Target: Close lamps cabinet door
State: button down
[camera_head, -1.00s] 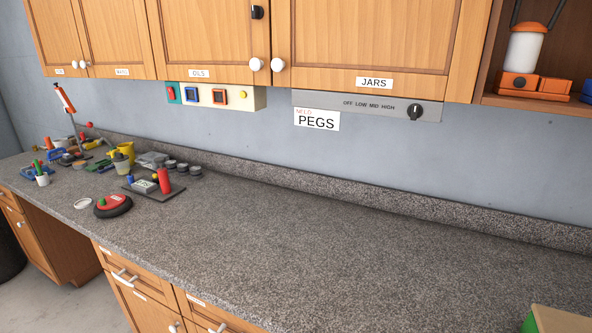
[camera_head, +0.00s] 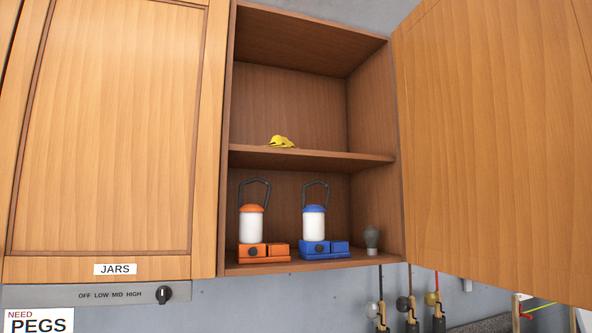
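An open wall cabinet (camera_head: 391,213) stands right of centre, with a middle shelf. Its wooden door (camera_head: 490,140) is hinged on the right and swung wide open, filling the right side of the view. No label shows on the face of the door that I see. An orange lantern (camera_head: 252,224) and a blue lantern (camera_head: 314,223) stand on the cabinet floor, with a grey bulb-shaped item (camera_head: 371,239) to their right. A small yellow object (camera_head: 281,142) lies on the middle shelf. My gripper is not in view.
A shut cabinet door labelled JARS (camera_head: 110,130) is on the left. A control strip with a knob (camera_head: 164,294) and a PEGS sign (camera_head: 38,321) are below it. Several tools (camera_head: 411,310) hang under the open cabinet.

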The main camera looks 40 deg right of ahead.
aim_at(494, 97)
jog(key=k+l, duration=0.2)
jog(key=l, duration=0.25)
jog(key=k+l, duration=0.2)
jog(key=l, duration=0.2)
jog(key=k+l, duration=0.2)
jog(key=l, duration=0.25)
jog(key=k+l+u, duration=0.1)
jog(key=l, duration=0.3)
jog(key=k+l, duration=0.3)
jog(key=l, duration=0.15)
jog(key=k+l, duration=0.25)
jog(key=l, duration=0.15)
jog(key=k+l, duration=0.2)
jog(key=l, duration=0.2)
